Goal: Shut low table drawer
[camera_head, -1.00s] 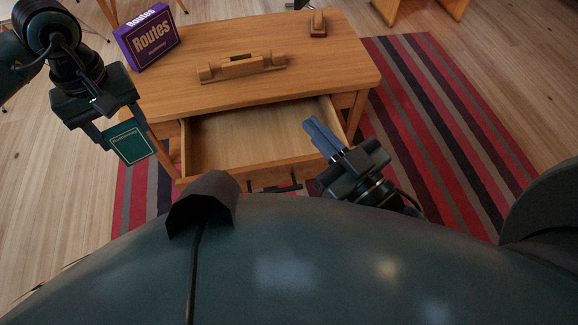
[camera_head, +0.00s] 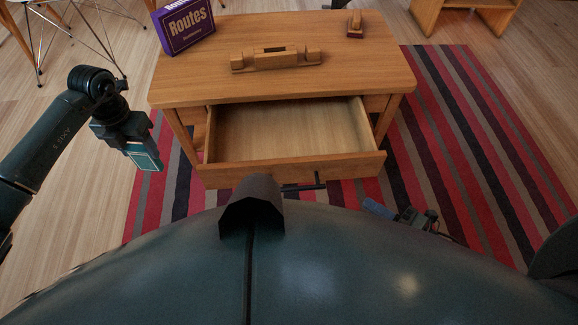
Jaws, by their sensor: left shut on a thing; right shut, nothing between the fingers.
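The low wooden table (camera_head: 225,70) stands ahead of me. Its drawer (camera_head: 290,170) is pulled out toward me, and the part of the inside that I see is empty. A dark bar handle (camera_head: 305,186) sits on the drawer front, partly hidden by my own body. My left gripper (camera_head: 140,150) is shut on a small green book-like thing (camera_head: 146,158), left of the table and apart from it. My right gripper (camera_head: 378,208) is shut and empty, low and to the right of the handle, not touching the drawer.
On the tabletop are a purple "Routes" box (camera_head: 186,26), a wooden block piece (camera_head: 275,59) and a small stamp-like object (camera_head: 355,25). A striped rug (camera_head: 465,140) lies under the table. A wooden stool-like piece (camera_head: 465,12) and wire-legged chairs (camera_head: 75,20) stand behind.

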